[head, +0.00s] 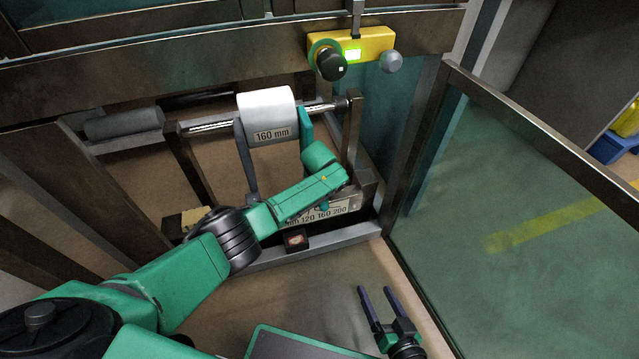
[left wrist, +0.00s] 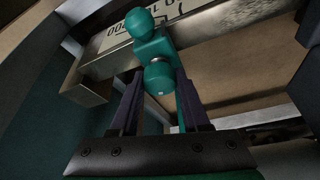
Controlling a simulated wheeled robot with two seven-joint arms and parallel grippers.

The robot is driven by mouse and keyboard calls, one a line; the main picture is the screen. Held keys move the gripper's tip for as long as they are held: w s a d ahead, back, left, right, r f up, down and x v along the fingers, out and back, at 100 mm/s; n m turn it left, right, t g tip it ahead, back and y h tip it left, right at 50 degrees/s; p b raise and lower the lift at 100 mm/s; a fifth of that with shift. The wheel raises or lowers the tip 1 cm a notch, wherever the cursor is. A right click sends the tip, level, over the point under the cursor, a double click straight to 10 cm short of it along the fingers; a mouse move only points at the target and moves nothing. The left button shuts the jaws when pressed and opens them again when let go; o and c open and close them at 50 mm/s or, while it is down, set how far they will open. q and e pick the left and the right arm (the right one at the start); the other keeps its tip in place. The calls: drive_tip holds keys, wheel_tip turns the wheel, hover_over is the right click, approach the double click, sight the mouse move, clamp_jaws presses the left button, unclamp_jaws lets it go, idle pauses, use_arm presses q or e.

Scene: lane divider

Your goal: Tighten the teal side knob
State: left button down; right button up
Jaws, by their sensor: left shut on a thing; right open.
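The teal side knob (left wrist: 159,77) shows in the left wrist view as a rounded teal end on a teal block. It sits between the dark fingers of my left gripper (left wrist: 160,88), which is shut on it. A second round teal knob (left wrist: 139,22) shows just beyond, in front of a scale plate. In the head view my left arm reaches over the scale bar (head: 367,190), and the arm hides the side knob and my left fingertips. My right gripper (head: 380,304) is open and empty, low in the head view, apart from the machine.
A white roller marked 160 mm (head: 268,113) hangs above my left arm. A yellow control box (head: 371,45) with a lit green button and a black knob (head: 331,65) is above. A framed green-tinted panel (head: 530,230) stands to the right. Floor around my right gripper is clear.

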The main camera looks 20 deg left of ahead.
use_arm(q)
drive_tip(key=shift+m, duration=0.4)
use_arm(e)
drive_tip(key=shift+r, duration=0.4)
